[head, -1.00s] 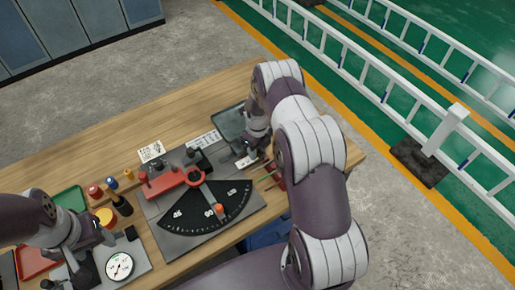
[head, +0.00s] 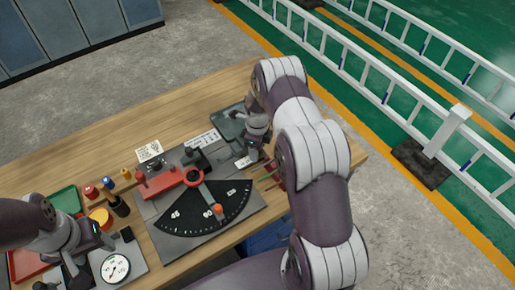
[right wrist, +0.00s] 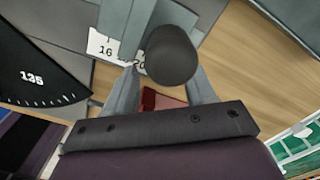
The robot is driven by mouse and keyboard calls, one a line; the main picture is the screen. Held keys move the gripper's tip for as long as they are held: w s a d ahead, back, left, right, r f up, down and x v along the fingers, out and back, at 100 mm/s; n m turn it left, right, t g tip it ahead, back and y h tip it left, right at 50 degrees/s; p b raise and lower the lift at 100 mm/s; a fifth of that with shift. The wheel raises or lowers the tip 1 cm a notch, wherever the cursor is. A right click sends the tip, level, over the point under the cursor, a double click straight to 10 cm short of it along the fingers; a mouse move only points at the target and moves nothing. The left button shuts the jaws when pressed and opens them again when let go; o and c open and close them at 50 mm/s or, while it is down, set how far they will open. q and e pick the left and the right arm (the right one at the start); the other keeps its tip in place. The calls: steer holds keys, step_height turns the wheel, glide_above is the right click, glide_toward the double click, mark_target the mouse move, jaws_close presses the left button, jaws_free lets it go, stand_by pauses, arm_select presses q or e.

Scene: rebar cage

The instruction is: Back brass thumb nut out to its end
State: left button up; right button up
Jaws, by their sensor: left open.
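I cannot make out a brass thumb nut in either view. In the head view my left gripper (head: 82,268) is open, low over the left end of the bench beside a round white dial gauge (head: 115,268). My right gripper (right wrist: 163,78) is at the right end of the bending plate, largely hidden by its own arm in the head view. In the right wrist view its two grey fingers stand apart, with a dark round knob (right wrist: 171,55) at their tips. Whether they grip it is unclear. A white card (right wrist: 104,47) marked 16 and 20 lies behind.
A black protractor scale (head: 190,217) with a red-hubbed lever (head: 205,195) fills the bench middle. A green tray (head: 66,200), a red tray (head: 25,265) and small bottles stand left. A dark tray (head: 228,122) lies behind my right gripper.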

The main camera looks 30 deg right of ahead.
step_height(320, 180, up, 13)
steer(key=b, duration=0.3)
steer(key=shift+f, duration=0.2)
steer(key=shift+r, duration=0.2)
steer(key=shift+c, duration=1.4)
steer(key=s+a+f+m+t+b, duration=0.15)
steer(key=s+m+t, duration=0.35)
steer(key=m, duration=0.5)
steer(key=shift+g+h, duration=0.3)
steer(key=shift+h, duration=0.2)
steer(key=b+x, duration=0.2)
steer(key=x, duration=0.1)
steer(key=b+x, duration=0.2)
steer(key=x, duration=0.2)
steer(key=b+x, duration=0.1)
steer(key=x, duration=0.3)
steer(key=shift+s+d+f+b, duration=0.15)
steer(key=shift+s+f+b, duration=0.05)
steer(key=shift+s+b, duration=0.2)
steer(key=shift+w+f, duration=0.35)
steer(key=shift+f, duration=0.15)
